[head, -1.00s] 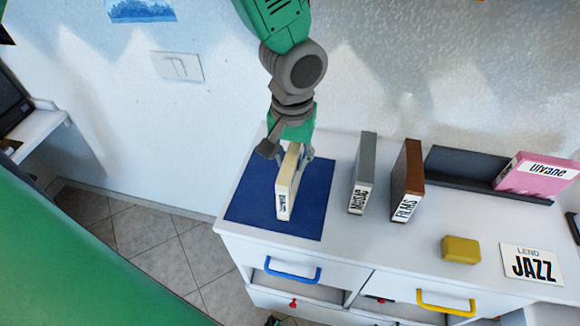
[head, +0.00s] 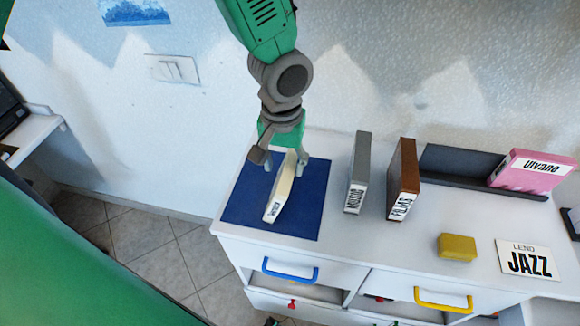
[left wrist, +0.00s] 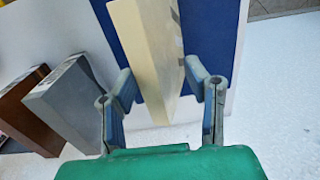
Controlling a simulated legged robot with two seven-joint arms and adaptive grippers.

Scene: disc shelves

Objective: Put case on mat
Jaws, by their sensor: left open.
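A cream case (head: 281,187) with a dark-lettered label on its front edge stands on the blue mat (head: 300,222), leaning over somewhat. My left gripper (head: 281,165) is open at the case's back end, one finger on each side. In the left wrist view the case (left wrist: 148,50) shows between the spread fingertips of the gripper (left wrist: 160,88), with a gap visible on both sides. The mat (left wrist: 212,40) lies under it. My right gripper is not in view.
A grey case (head: 357,175) and a brown case (head: 403,180) stand right of the mat. Further right are a dark rack (head: 455,168) holding a pink case (head: 532,170), a yellow block (head: 457,247) and a JAZZ card (head: 527,260). The cabinet's front edge is near the mat.

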